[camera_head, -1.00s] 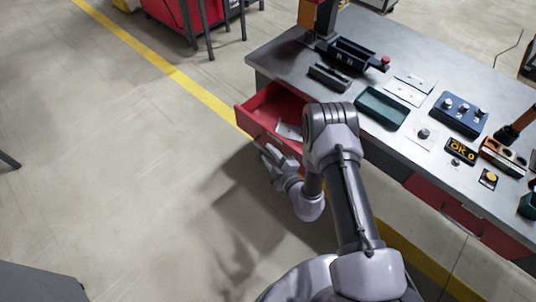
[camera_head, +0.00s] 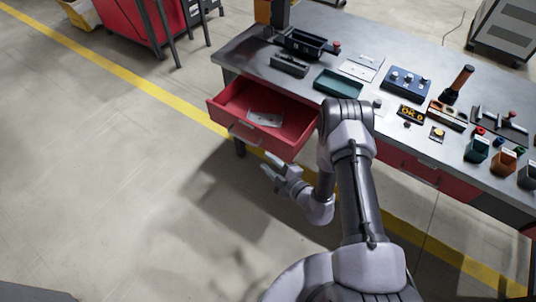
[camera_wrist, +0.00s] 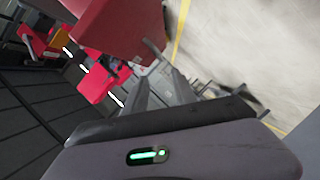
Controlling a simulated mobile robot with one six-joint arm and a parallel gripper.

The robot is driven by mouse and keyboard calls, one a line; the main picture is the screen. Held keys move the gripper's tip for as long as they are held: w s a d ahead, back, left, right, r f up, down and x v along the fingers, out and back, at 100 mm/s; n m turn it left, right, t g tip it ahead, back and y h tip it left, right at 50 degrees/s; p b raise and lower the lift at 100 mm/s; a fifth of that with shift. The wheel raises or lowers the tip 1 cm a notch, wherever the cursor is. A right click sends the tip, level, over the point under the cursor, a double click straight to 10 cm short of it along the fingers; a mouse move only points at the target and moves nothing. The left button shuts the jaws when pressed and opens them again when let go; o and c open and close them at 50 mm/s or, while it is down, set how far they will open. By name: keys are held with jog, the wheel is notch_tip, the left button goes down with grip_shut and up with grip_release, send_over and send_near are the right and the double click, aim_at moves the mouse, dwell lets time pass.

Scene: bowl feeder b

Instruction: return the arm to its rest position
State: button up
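My arm (camera_head: 352,190) reaches from the bottom of the head view toward the bench and bends back down at its elbow. My gripper (camera_head: 270,164) hangs over the floor in front of the bench, just below the open red drawer (camera_head: 222,112) in the picture. Its two fingers stand apart with nothing visible between them. In the wrist view my gripper (camera_wrist: 160,85) points toward a red surface, with floor to the right.
The grey bench (camera_head: 310,22) carries a green tray (camera_head: 338,84), a black bin (camera_head: 305,43), a blue block (camera_head: 404,82) and several small parts. A white piece (camera_head: 264,118) lies in the drawer. Open floor (camera_head: 90,170) with a yellow line lies to the left.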

jog(key=s+a+r+n+g+y, duration=0.2)
jog(key=a+r+n+g, duration=0.1)
jog(key=r+n, duration=0.5)
jog(key=s+a+r+n+g+y, duration=0.25)
jog(key=r+n, duration=0.35)
jog(key=r, duration=0.4)
jog(key=s+a+r+n+g+y, duration=0.2)
jog(key=a+r+n+g, duration=0.2)
jog(key=r+n, duration=0.4)
jog(key=s+d+r+n+g+h, duration=0.1)
jog(key=s+d+r+n+h, duration=0.3)
jog(key=s+n, duration=0.4)
jog(key=s+d+r+n+g+h, duration=0.25)
jog(key=s+r+n, duration=0.25)
jog(key=s+n, duration=0.25)
jog(key=s+d+r+n+t+h, duration=0.1)
jog(key=d+r+n+t+h, duration=0.1)
jog(key=d+n, duration=0.3)
jog(key=s+d+r+n+t+h, duration=0.2)
jog(key=d+n+t+h, duration=0.2)
jog(key=d+n+h, duration=0.1)
jog(key=shift+s+d+n, duration=0.25)
jog(key=shift+d+n, duration=0.4)
jog(key=shift+n, duration=0.1)
